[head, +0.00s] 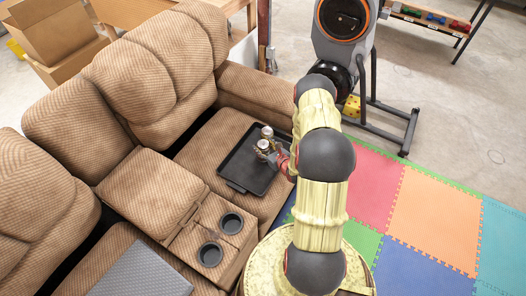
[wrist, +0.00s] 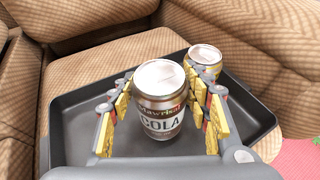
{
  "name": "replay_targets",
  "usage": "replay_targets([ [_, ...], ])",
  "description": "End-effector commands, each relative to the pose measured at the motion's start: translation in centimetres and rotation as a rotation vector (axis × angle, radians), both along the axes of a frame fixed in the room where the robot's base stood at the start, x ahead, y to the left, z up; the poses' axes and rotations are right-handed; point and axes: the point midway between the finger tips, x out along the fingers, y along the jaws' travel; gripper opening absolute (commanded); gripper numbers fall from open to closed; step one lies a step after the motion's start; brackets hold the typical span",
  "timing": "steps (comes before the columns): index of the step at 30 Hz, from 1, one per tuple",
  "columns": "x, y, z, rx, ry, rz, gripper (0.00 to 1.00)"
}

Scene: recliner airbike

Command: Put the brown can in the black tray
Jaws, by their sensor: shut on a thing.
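The black tray (head: 240,163) lies on the brown recliner seat; in the wrist view its floor (wrist: 75,125) spreads around my gripper. A can with a white top and a brown-and-silver COLA label (wrist: 162,105) stands upright between my fingers, within the tray's outline. I take it as the brown can; it also shows in the head view (head: 263,145). My gripper (wrist: 162,118) is shut on it. Whether its base touches the tray floor I cannot tell. A second can with a yellowish label (wrist: 204,57) stands just behind it to the right, partly hidden by the cola can and a finger.
The recliner's backrest (head: 150,75) rises behind the tray, with an armrest (head: 255,90) beyond it. A console with two cup holders (head: 231,223) is at the near left. Foam floor mats (head: 435,215) and an exercise bike (head: 345,30) are on the right.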

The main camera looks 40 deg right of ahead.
Motion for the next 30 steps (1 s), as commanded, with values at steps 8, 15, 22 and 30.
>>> replay_targets([
  [8, 0.0, 0.1, -3.0, -0.001, -0.002, 0.0, 0.1],
  [15, -0.1, 0.1, -3.0, -0.001, -0.002, 0.0, 0.1],
  [22, -0.1, 0.1, -3.2, 0.0, 0.0, 0.0, 0.57],
  [30, -0.1, 0.1, -3.2, 0.0, 0.0, 0.001, 0.66],
])
